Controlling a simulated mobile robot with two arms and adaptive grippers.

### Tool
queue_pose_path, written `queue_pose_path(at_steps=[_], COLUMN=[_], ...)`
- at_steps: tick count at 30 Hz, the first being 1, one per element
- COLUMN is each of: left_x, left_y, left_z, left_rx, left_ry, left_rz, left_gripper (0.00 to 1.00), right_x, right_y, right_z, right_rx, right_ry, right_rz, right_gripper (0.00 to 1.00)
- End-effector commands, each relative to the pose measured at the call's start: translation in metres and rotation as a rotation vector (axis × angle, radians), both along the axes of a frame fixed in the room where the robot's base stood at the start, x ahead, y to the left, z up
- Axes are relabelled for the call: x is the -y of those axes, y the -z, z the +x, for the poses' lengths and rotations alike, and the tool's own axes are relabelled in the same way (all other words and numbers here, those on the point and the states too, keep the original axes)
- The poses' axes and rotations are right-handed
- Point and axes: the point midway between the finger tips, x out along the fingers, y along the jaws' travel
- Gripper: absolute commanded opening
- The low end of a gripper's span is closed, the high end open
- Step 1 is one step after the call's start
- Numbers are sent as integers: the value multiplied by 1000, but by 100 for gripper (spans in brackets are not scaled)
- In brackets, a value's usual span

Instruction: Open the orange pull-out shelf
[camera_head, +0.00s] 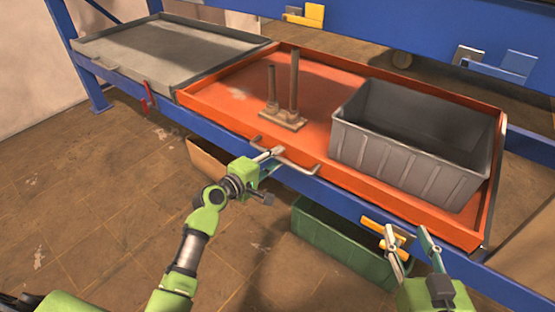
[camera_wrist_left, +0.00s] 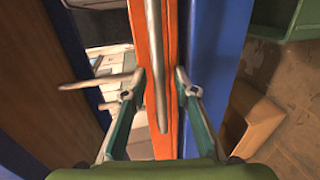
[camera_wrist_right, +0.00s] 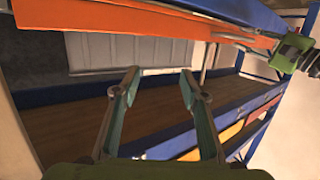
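The orange pull-out shelf (camera_head: 235,95) sits in the blue rack, with a light metal bar handle (camera_head: 286,163) on its front edge. In the left wrist view the handle (camera_wrist_left: 157,100) runs between the fingers in front of the orange front face (camera_wrist_left: 171,40). My left gripper (camera_head: 272,157) is at the handle's left part. Its fingers (camera_wrist_left: 161,80) are apart, with gaps beside the bar. My right gripper (camera_head: 410,238) is open and empty in front of the rack, right of the handle. In its wrist view (camera_wrist_right: 162,82) the orange shelf edge (camera_wrist_right: 150,20) is above the fingertips.
A grey bin (camera_head: 395,148) and a part with two upright posts (camera_head: 283,122) stand on the orange shelf. A grey tray shelf (camera_head: 165,50) is to the left. A green bin (camera_head: 335,245) is below. A blue beam (camera_head: 325,193) runs along the front.

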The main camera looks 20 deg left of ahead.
Motion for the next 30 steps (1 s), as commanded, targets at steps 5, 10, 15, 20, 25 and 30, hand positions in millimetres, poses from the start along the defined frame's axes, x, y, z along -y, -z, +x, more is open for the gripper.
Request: queue_pose_path(at_steps=[5,10,15,20,25,30], left_x=[4,4,4,4,4,3], left_y=[2,2,2,2,2,2], left_z=[9,10,10,10,9,7], left_rx=[1,0,0,0,-1,-2], left_ry=[0,1,1,1,1,1], left_rz=[-1,0,0,0,0,0], left_gripper=[27,27,22,0,0,0], right_x=[-3,-3,-3,-3,-3,-2], right_y=[-13,-16,-16,-16,-16,-13], right_z=[4,4,4,4,4,3], right_rx=[62,75,74,73,71,52], right_ry=[-4,-5,-5,-4,-4,-3], right_rz=[16,19,19,18,18,13], right_gripper=[40,40,40,40,40,40])
